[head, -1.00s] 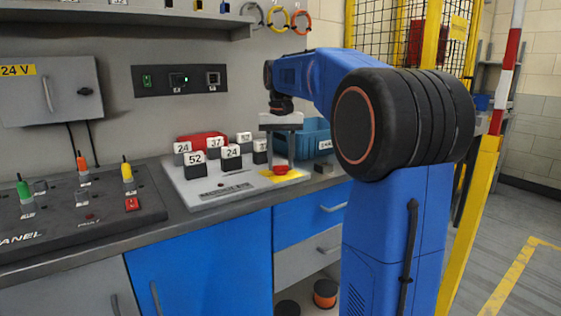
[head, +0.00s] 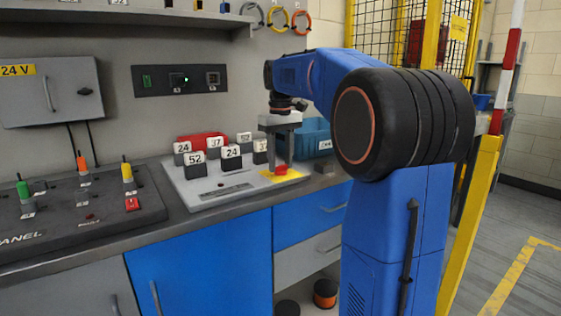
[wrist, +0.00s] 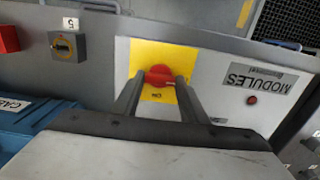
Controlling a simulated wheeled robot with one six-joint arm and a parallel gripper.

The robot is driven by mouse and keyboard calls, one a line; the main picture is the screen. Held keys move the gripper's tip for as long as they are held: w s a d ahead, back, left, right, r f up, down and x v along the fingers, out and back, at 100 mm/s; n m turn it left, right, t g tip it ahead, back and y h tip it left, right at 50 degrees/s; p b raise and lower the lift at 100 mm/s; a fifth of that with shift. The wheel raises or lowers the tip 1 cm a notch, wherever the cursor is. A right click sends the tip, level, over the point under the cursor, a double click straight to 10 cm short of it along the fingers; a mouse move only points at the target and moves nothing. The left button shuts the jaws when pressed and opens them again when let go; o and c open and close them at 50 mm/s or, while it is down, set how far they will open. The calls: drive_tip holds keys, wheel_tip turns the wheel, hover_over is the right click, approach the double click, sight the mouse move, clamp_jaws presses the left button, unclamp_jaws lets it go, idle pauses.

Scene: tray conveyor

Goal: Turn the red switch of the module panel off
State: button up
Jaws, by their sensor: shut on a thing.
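The module panel (head: 205,197) is a light grey plate on the counter, marked MODULES in the wrist view (wrist: 222,58). Its red switch (head: 281,170) is a rotary knob on a yellow square at the panel's right end. In the wrist view the knob (wrist: 160,74) shows between my two fingertips, with the word ON on the yellow just below it. My gripper (head: 283,160) points down and is shut on the knob. The fingers hide part of the knob's sides, and I cannot tell its exact angle.
Several numbered black modules (head: 231,159) stand on the panel left of the switch. A blue bin (head: 316,138) is behind my gripper. A dark console (head: 80,210) with coloured levers lies to the left. The counter's front edge runs close before the panel.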

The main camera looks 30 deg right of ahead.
sight(281, 165)
drive_tip(key=o, duration=1)
drive_tip(key=shift+o, duration=0.2)
drive_tip(key=shift+r, duration=0.1)
wheel_tip(281, 165, up, 17)
drive_tip(key=shift+r, duration=0.1)
idle(0.4)
drive_tip(key=s+a+f+t, duration=0.2)
drive_tip(key=s+a+f, duration=0.8)
drive_tip(key=s+f, duration=0.4)
drive_tip(key=s+a+f+t, duration=0.1)
drive_tip(key=s+a+f, duration=0.2)
drive_tip(key=s+f, duration=0.5)
drive_tip(key=s+a+f+t, duration=0.1)
drive_tip(key=s+a+f, duration=0.1)
drive_tip(key=s+f, duration=0.6)
wheel_tip(281, 165, down, 8)
drive_tip(key=shift+s+a+r+m+t, duration=0.1)
drive_tip(key=shift+s+a+m+t, duration=0.1)
drive_tip(key=shift+a+m+t, duration=0.15)
